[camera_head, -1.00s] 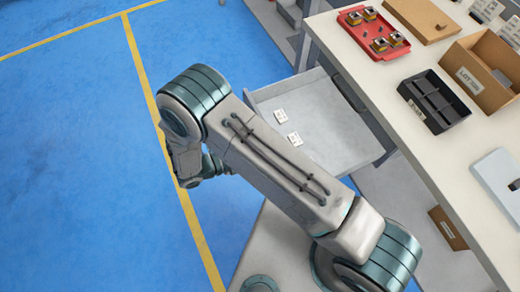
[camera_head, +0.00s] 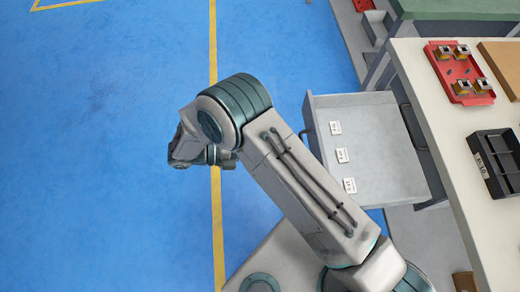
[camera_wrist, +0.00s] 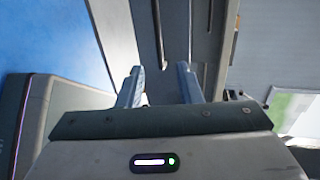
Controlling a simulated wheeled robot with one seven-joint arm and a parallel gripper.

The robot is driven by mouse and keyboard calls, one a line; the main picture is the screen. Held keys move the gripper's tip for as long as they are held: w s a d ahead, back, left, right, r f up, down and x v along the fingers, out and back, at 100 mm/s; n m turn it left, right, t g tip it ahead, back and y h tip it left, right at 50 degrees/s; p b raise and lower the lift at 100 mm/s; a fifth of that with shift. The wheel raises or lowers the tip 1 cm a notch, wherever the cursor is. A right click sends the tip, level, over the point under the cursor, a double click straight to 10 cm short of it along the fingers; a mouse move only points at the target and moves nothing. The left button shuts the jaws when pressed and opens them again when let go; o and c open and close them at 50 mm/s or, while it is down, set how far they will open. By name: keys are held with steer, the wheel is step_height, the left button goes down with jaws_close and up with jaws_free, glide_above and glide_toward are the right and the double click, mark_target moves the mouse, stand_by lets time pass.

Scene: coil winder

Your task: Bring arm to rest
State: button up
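My gripper (camera_wrist: 160,85) shows in the wrist view with its two fingers apart and nothing between them. In the head view the gripper's fingers are hidden; my arm is folded, with its bent elbow above the blue floor and its wrist end at the left of it. The wrist view looks past the fingers at grey panels, with blue floor at the upper left.
An open grey drawer (camera_head: 385,165) with several white labelled cards juts from the workbench (camera_head: 440,115), right of my arm. On the bench are a red tray (camera_head: 436,71) with metal-and-yellow parts and a black divided bin (camera_head: 485,150). The blue floor (camera_head: 100,120) at left is clear.

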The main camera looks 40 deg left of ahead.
stand_by(0.4)
steer(key=w+d+r+m+g+y+p, duration=0.1)
steer(key=w+d+r+m+g+p, duration=0.2)
steer(key=w+d+r+m+g, duration=0.5)
steer(key=w+d+r+m+g+p, duration=0.25)
steer(key=w+d+r+m, duration=0.6)
steer(key=r+m, duration=0.45)
steer(key=s+d+r+m+t+y+p, duration=0.1)
steer(key=s+d+r+m+y+p, duration=0.1)
steer(key=d+r+m, duration=0.6)
steer(key=s+d+r+m+y+p, duration=0.3)
steer(key=d+r+m+y, duration=0.4)
steer(key=d+m, duration=0.8)
step_height(320, 180, up, 3)
steer(key=shift+d+f+m+t+p, duration=0.2)
steer(key=shift+m+t+p, duration=0.2)
steer(key=shift+m, duration=0.4)
steer(key=shift+s, duration=0.1)
